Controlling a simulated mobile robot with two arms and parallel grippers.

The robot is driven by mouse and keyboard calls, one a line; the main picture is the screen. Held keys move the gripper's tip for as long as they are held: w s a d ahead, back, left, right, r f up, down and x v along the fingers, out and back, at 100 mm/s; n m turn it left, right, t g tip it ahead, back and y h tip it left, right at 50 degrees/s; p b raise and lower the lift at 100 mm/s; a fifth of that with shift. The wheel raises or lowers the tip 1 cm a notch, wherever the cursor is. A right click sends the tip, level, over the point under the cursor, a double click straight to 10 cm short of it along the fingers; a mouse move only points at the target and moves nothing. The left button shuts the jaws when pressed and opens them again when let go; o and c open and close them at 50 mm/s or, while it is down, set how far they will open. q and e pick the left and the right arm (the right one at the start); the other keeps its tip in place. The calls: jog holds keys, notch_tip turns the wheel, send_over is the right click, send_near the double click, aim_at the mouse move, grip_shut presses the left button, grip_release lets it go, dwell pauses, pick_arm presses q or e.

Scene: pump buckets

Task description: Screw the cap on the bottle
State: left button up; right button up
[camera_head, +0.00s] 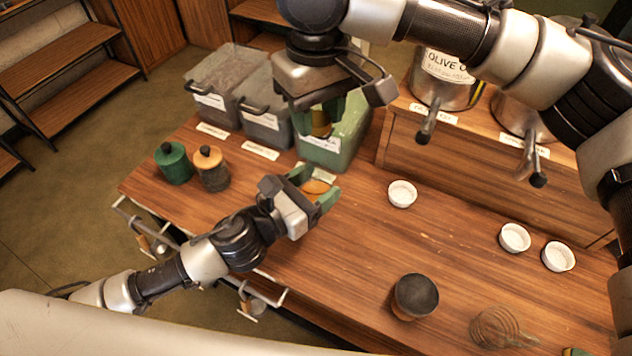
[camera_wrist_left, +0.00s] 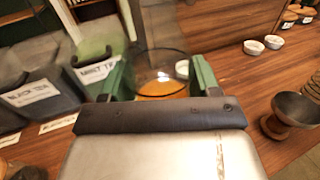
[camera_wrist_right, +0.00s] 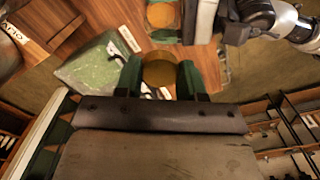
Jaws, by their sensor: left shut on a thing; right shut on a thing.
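A clear glass bottle (camera_wrist_left: 158,68), open at the top, has an orange layer inside. My left gripper (camera_head: 316,190) is shut on it above the table; in the head view only the orange part shows between the green fingers. A round brownish-gold cap (camera_wrist_right: 159,70) is held between the green fingers of my right gripper (camera_wrist_right: 159,78), which also shows in the head view (camera_head: 325,120). The cap is mostly hidden by the fingers there. The right gripper is higher and farther back than the left one. The cap and bottle are apart.
Labelled bins (camera_head: 218,82) stand at the back left, and two small jars (camera_head: 212,168) at the left edge. White bowls (camera_head: 402,193), a dark bowl (camera_head: 414,296) and a glass vessel (camera_head: 497,328) stand on the wooden table (camera_head: 350,262). A dispenser shelf (camera_head: 480,165) is behind.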

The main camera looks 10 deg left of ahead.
dwell(0.4)
jog(key=shift+f, duration=1.9)
jog(key=shift+f, duration=0.1)
jog(key=shift+f, duration=0.8)
jog(key=shift+f, duration=0.55)
